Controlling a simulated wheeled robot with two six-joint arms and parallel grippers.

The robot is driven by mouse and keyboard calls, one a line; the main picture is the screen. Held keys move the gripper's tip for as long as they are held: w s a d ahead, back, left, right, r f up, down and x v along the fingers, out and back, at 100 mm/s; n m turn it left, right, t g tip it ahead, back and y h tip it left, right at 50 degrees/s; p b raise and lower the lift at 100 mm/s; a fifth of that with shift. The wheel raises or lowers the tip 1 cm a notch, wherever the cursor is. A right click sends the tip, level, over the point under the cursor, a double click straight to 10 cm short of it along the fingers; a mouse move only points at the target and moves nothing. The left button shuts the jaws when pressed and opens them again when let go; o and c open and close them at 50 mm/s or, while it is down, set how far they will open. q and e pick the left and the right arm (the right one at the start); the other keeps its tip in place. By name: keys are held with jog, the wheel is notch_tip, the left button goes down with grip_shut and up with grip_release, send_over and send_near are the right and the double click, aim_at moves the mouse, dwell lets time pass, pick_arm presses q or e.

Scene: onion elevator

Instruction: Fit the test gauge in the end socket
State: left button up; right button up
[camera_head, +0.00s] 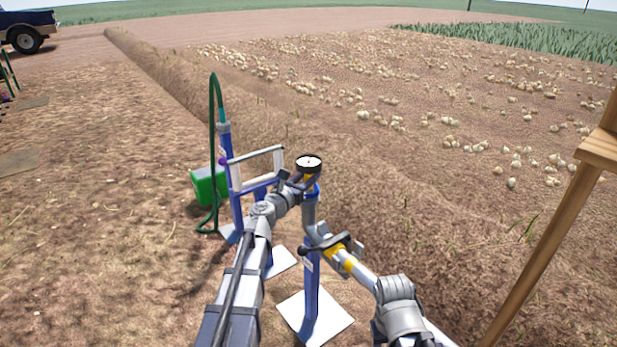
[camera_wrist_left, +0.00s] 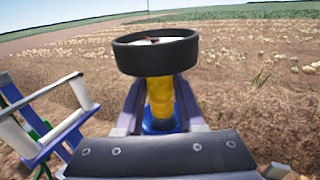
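The test gauge (camera_head: 309,162), a white dial in a black ring, stands upright at the top of the front blue post (camera_head: 311,285). In the left wrist view, the gauge (camera_wrist_left: 156,54) has a yellow stem between the fingers of my left gripper (camera_wrist_left: 160,103). My left gripper (camera_head: 301,181) looks shut on that stem. The end socket (camera_wrist_left: 158,126) shows as blue directly below the stem; the fingers hide how far the stem sits in it. My right gripper (camera_head: 319,238) is at the post's side, lower down, by a dark lever (camera_head: 328,243); its fingers are unclear.
A second blue post (camera_head: 225,150) with a green hose (camera_head: 213,100) and a white-grey frame (camera_head: 257,165) stands left. A green box (camera_head: 205,186) is behind it. White base plates (camera_head: 330,320) lie on the soil. A wooden post (camera_head: 545,240) rises at right.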

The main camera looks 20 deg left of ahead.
pick_arm(q)
jog(key=o, duration=0.4)
jog(key=shift+c, duration=0.2)
jog(key=shift+r+p, duration=0.5)
jog(key=v, duration=1.2)
jog(key=shift+d+f, duration=0.15)
jog(key=s+d+f+m+g+h, duration=0.1)
jog(key=s+d+f+m+g, duration=0.25)
jog(key=d+m, duration=0.35)
jog(key=s+d+f+m+g+h, duration=0.1)
jog(key=s+d+f+m+g, duration=0.15)
jog(key=d+f+m, duration=0.35)
jog(key=s+d+f+m+g+h, duration=0.2)
jog(key=s+d+f+m+g, duration=0.15)
jog(key=d+m, duration=0.4)
jog(key=s+f+m+g+y, duration=0.4)
jog(key=s+m+y, duration=0.1)
jog(key=s+m, duration=0.2)
jog(key=s+f+m+g+y, duration=0.4)
jog(key=s+m+y, duration=0.1)
jog(key=s+m, duration=0.3)
jog(key=shift+a+f+m, duration=0.35)
jog(key=shift+f+m, duration=0.05)
jog(key=shift+m, duration=0.25)
